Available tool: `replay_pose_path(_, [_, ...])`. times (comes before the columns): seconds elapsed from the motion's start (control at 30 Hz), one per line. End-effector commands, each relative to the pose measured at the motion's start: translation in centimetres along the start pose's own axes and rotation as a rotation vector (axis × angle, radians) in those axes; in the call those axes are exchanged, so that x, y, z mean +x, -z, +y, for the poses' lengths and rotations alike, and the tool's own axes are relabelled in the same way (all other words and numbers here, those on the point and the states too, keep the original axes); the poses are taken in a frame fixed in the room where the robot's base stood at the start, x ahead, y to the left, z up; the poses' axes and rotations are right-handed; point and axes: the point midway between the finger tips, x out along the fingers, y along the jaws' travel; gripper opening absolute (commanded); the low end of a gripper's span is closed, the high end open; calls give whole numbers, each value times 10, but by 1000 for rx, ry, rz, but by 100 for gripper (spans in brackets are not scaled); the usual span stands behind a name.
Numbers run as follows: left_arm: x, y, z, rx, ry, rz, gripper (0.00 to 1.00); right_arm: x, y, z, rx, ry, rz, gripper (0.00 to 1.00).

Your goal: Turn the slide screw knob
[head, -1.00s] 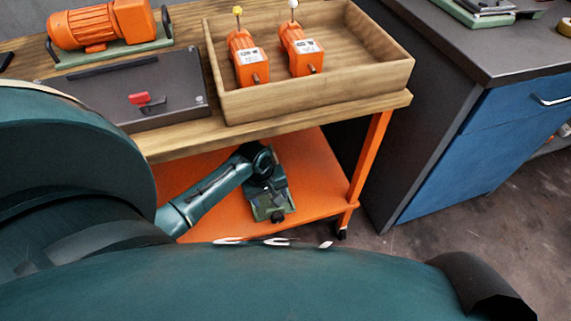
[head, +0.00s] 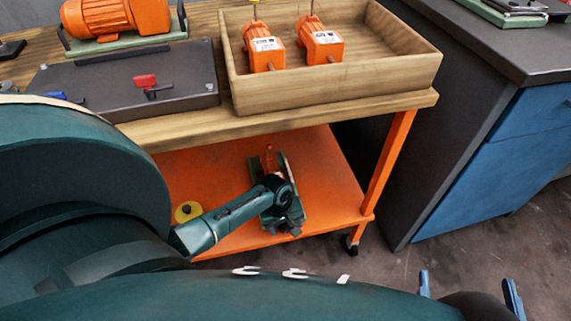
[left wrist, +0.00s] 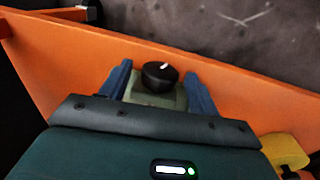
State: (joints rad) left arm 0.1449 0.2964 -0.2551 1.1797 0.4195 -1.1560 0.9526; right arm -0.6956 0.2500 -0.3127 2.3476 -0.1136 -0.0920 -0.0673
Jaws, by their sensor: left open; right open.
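The black round knob (left wrist: 159,76) with a white mark sits on the end of a green slide unit (left wrist: 150,97) in the left wrist view. My left gripper (left wrist: 160,80) is open, with one blue finger on each side of the knob. I cannot tell whether the fingers touch it. In the head view the slide unit (head: 288,165) lies on the orange lower shelf. My left gripper (head: 288,222) is over its front end and hides most of it there. My right gripper (head: 468,290) is open and empty at the lower right, over the floor.
The orange shelf (head: 330,185) is mostly clear, with a yellow round part (head: 187,211) beside my left arm. The wooden tabletop (head: 330,112) above carries a wooden tray (head: 340,85) of orange motors and a dark panel (head: 120,85). An orange table leg (head: 388,160) stands to the right.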

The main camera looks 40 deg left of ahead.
Motion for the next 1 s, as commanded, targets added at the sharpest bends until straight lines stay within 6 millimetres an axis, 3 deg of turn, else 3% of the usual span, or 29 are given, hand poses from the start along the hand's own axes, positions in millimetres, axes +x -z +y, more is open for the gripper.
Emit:
replay_pose_path(0.13, [0, 0, 0, 0, 0, 0, 61, 0, 0, 0, 0, 0, 0, 100])
replay_pose_path(0.67, [-1, 0, 0, 0, 0, 0, 17, 0, 0, 0, 0, 0, -2, 100])
replay_pose_path(1.0, [-2, -1, -2, -1, -58, -1, 17, 0, 2, 1, 7, 3, -29, 100])
